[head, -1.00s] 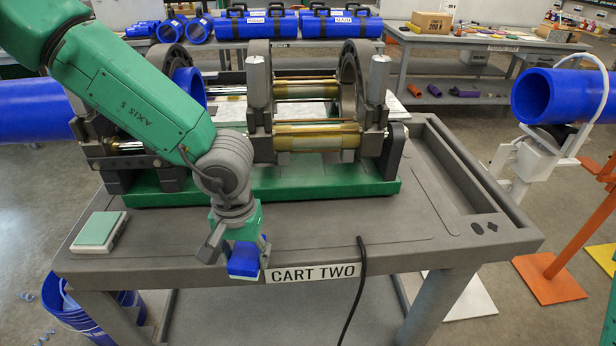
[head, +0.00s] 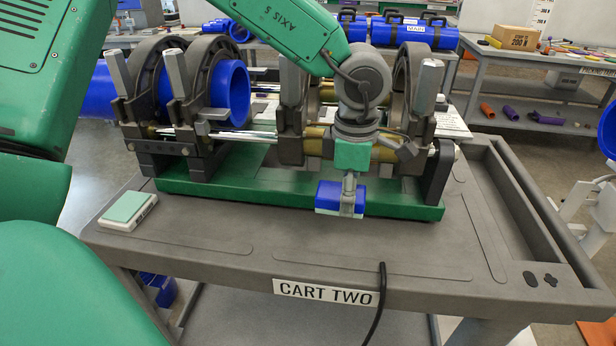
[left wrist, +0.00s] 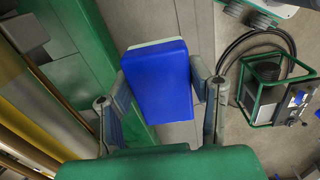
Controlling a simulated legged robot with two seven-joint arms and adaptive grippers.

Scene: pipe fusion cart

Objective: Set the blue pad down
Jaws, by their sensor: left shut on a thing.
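The blue pad (head: 328,198) is a small blue block with a pale layer along one edge. My left gripper (head: 349,200) is shut on it and holds it in front of the green base of the pipe fusion machine. In the left wrist view the blue pad (left wrist: 158,80) sits between the two fingers of my left gripper (left wrist: 160,88), its pale edge at the top. I cannot tell from these views how high it is above the cart (head: 220,250). My right gripper is not in view.
A pale green pad on a white block (head: 128,210) lies at the cart's left corner. The fusion machine (head: 290,190) with its clamps and blue pipe (head: 228,92) stands behind. A black cable (head: 381,300) hangs over the front edge.

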